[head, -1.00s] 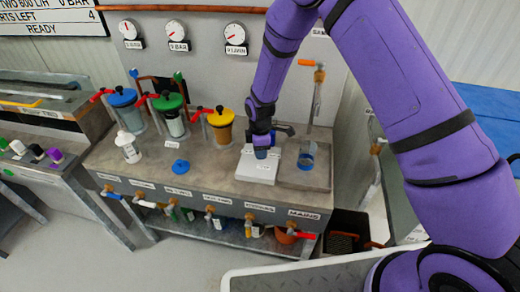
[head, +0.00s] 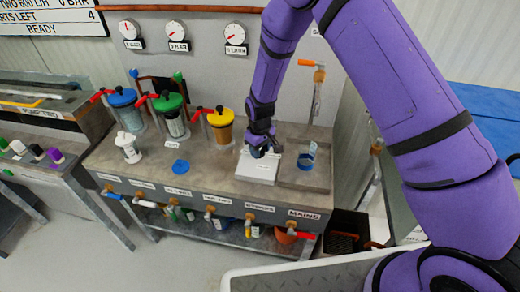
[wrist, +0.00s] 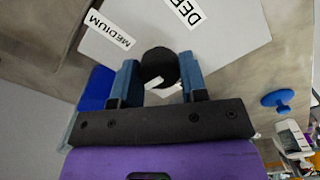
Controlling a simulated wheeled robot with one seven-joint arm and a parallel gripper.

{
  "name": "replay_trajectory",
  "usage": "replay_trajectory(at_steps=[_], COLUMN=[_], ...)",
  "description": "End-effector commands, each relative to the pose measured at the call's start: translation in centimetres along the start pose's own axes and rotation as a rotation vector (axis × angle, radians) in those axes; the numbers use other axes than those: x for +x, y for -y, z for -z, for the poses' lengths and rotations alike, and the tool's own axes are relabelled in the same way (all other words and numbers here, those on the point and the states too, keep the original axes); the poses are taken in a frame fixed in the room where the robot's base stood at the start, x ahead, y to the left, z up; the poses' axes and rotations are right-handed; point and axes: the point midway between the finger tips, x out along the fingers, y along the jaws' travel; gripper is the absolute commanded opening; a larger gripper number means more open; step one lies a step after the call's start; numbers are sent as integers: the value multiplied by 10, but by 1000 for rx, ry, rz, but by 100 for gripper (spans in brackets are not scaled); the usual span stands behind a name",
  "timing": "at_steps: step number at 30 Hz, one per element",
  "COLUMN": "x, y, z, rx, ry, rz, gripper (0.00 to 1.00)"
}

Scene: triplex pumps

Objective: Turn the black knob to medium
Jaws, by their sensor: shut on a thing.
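The black knob (wrist: 159,66) is round and sits on a white plate (wrist: 108,53) in the wrist view. A white mark shows on its near edge, toward my gripper's palm. The plate has a MEDIUM label (wrist: 110,28) at upper left and a partly cut-off label beginning "DEE" (wrist: 188,12) at top. My gripper's (wrist: 159,76) blue fingers are on either side of the knob, shut on it. In the head view, my gripper (head: 262,151) is over the white box (head: 256,169) on the bench and hides the knob.
A clear cup with a blue band (head: 306,160) stands on a tray right of the box. Valves line the bench front.

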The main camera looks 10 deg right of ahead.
Motion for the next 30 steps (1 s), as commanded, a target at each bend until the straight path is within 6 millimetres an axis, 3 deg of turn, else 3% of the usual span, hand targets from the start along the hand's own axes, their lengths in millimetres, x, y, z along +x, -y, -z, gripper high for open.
replay_trajectory(at_steps=[30], x=[-1], y=[0], z=[1], rx=[946], ry=[-3], rz=[0], gripper=[16])
